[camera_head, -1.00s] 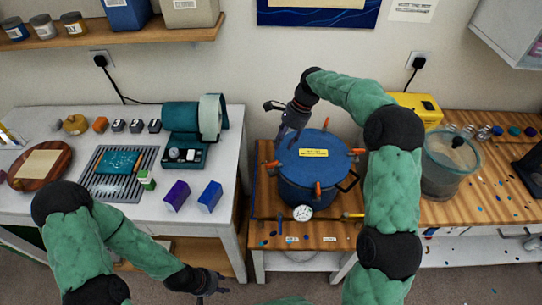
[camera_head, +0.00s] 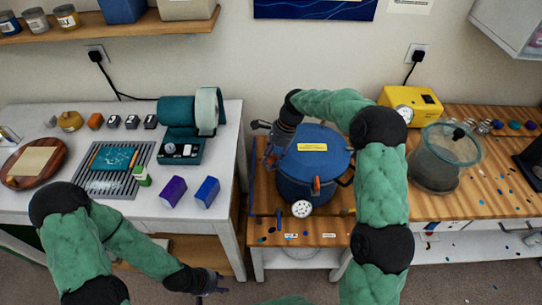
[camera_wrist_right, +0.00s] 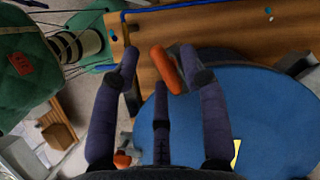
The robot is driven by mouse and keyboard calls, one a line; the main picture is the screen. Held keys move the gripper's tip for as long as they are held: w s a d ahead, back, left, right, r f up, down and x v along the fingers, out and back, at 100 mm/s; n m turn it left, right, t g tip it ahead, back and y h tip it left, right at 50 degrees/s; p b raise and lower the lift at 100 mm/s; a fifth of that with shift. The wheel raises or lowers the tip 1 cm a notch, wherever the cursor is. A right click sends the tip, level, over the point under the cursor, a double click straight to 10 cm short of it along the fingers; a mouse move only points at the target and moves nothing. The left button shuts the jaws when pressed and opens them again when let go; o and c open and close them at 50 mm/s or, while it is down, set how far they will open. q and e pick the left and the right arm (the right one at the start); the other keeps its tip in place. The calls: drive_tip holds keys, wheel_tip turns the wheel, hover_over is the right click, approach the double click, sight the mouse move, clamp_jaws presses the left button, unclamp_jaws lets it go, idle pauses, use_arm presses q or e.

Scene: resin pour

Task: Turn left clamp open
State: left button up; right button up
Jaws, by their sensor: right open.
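The blue pressure pot (camera_head: 312,170) stands on the wooden bench with a yellow label on its lid. An orange clamp handle (camera_head: 317,186) shows at its front. My right gripper (camera_head: 267,152) is at the pot's left rim, pointing down and open. In the right wrist view, an orange clamp handle (camera_wrist_right: 166,68) lies beyond the open fingers, between their tips, beside the blue lid (camera_wrist_right: 265,120); I cannot tell whether they touch. In the head view the gripper largely hides the left clamp. My left gripper (camera_head: 212,283) hangs low at the front, empty; its jaw state is unclear.
A pressure gauge (camera_head: 302,209) sits at the pot's front. A yellow machine (camera_head: 410,100) and a clear chamber (camera_head: 440,165) stand to the right. The white table (camera_head: 100,205) on the left holds boxes and tools. My right arm passes over the pot's right side.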

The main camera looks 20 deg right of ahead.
clamp_jaws()
